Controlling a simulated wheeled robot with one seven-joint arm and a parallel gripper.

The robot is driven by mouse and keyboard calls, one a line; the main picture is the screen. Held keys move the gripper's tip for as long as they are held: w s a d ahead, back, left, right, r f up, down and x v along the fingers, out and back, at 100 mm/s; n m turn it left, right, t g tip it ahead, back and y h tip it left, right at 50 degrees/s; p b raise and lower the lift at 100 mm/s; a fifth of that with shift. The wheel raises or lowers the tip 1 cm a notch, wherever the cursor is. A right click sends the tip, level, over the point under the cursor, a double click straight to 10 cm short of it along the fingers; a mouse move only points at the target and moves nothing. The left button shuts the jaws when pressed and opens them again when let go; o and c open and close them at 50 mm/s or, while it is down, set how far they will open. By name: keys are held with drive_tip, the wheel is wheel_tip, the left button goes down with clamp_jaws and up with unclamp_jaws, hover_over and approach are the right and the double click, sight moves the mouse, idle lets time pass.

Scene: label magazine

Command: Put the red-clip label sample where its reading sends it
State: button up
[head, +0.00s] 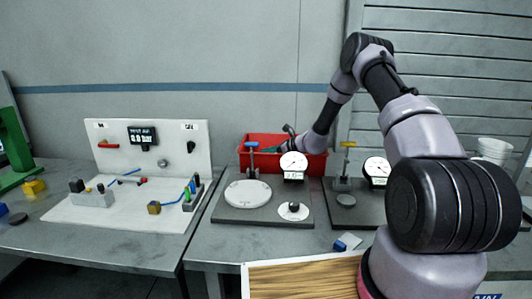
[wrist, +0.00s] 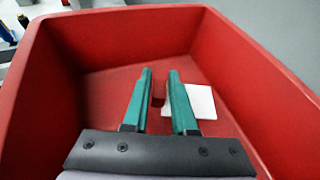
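The label sample is a white card (wrist: 201,102) with a dark red clip (wrist: 158,92) at its left edge, seen in the wrist view on the floor of the red bin (head: 262,143). My gripper (wrist: 160,75) points down into this bin, with its two teal fingers apart. The clip shows in the gap between them, and the right finger covers part of the card. The fingers look open and clear of the card, though their height above it is hard to judge. In the head view my gripper (head: 289,130) is small at the bin, and the sample is hidden.
Two gauge stations stand before the bin, one with a blue-topped post (head: 252,160), one with a yellow-topped post (head: 346,165). A small blue-and-white piece (head: 347,241) lies in front. A white panel (head: 150,148) stands left, and white cups (head: 494,150) stand right. The bin walls surround my fingers.

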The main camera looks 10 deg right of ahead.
drive_tip(key=shift+o, duration=0.9)
drive_tip(key=shift+s+f, duration=0.4)
drive_tip(key=shift+f, duration=0.3)
drive_tip(key=shift+r, duration=0.15)
drive_tip(key=w+r+v, duration=0.1)
drive_tip(key=v, duration=1.1)
drive_tip(key=s+a+r+n+g+h, duration=0.2)
drive_tip(key=s+r+n, duration=0.4)
drive_tip(key=s+r, duration=0.45)
drive_tip(key=s+a+r+n+g+h, duration=0.1)
drive_tip(key=s+a+r+n+g, duration=0.1)
drive_tip(key=s+r+n, duration=0.8)
drive_tip(key=s+d+r+n+t+h, duration=0.1)
drive_tip(key=s+d+r+n+h, duration=0.1)
drive_tip(key=s+r, duration=0.4)
drive_tip(key=s+d+r+n+t+h, duration=0.2)
drive_tip(key=s+d+r+h, duration=0.2)
drive_tip(key=s, duration=1.1)
drive_tip(key=shift+d+r+n+t, duration=0.3)
drive_tip(key=shift+d+r, duration=0.4)
drive_tip(key=shift+r, duration=0.25)
